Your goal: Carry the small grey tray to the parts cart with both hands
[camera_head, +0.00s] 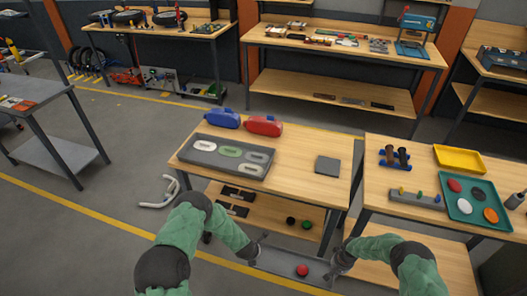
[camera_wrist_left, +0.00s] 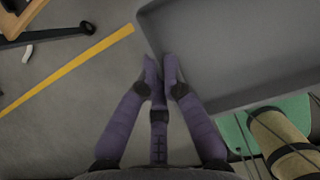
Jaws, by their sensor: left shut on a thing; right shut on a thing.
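The small grey tray (camera_head: 280,263) hangs in front of me at the bottom of the head view, with a red round thing (camera_head: 302,270) in it. My left gripper (camera_head: 260,242) is shut on the tray's left end. In the left wrist view the fingertips (camera_wrist_left: 162,66) pinch the rim of the tray (camera_wrist_left: 235,45); only a bare part of its floor shows there. My right gripper (camera_head: 334,270) is shut on the tray's right end. No label shows which of the tables or carts is the parts cart.
Close ahead stands a wooden table (camera_head: 295,190) with a large grey tray (camera_head: 228,155), blue (camera_head: 223,118) and red (camera_head: 263,125) things and a dark plate (camera_head: 328,165). Another loaded table (camera_head: 385,208) adjoins at right. A grey two-level stand (camera_head: 40,92) is at left. Open floor (camera_head: 85,240) lies front left.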

